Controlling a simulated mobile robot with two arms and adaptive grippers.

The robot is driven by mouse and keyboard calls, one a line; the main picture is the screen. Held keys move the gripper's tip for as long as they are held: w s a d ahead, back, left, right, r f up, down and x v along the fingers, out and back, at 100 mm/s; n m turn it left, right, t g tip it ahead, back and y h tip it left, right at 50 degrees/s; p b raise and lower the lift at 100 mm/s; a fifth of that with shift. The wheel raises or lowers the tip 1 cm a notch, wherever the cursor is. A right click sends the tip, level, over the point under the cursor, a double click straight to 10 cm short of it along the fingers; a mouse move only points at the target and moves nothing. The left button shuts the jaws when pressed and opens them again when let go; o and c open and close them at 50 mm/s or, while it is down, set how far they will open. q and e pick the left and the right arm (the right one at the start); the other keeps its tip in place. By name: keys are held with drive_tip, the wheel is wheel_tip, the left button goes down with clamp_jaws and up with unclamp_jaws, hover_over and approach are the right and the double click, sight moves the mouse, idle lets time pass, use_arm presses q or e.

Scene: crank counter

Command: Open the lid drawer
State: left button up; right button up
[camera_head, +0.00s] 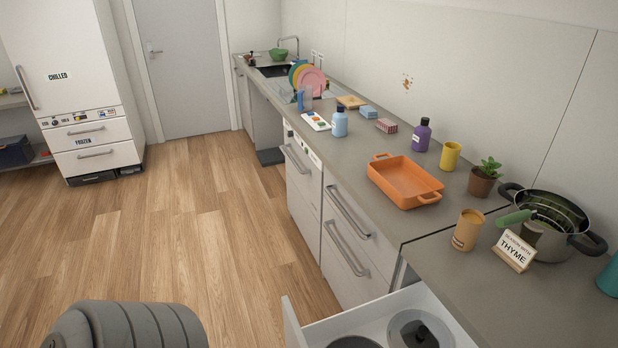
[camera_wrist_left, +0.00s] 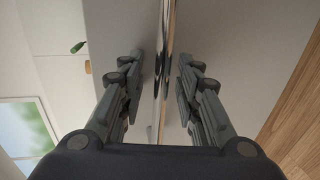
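The lid drawer (camera_head: 292,322) is pulled out from under the counter at the bottom of the head view. Its white side wall shows, and its front is cut off by the picture edge. Inside lie a glass lid with a dark knob (camera_head: 420,335) and part of another round lid (camera_head: 355,342). In the left wrist view my left gripper (camera_wrist_left: 158,98) has its fingers apart. A shiny metal bar handle (camera_wrist_left: 163,60) on a pale front runs between them, with a gap visible on each side. Neither gripper shows in the head view.
On the counter (camera_head: 465,290) stand an orange dish (camera_head: 400,182), a steel pot (camera_head: 545,225), a tan cup (camera_head: 467,230) and a thyme sign (camera_head: 514,250). Closed drawers with bar handles (camera_head: 347,250) are beside the open one. The wooden floor (camera_head: 190,240) is clear.

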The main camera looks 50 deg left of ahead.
use_arm(q)
drive_tip(key=v, duration=1.2)
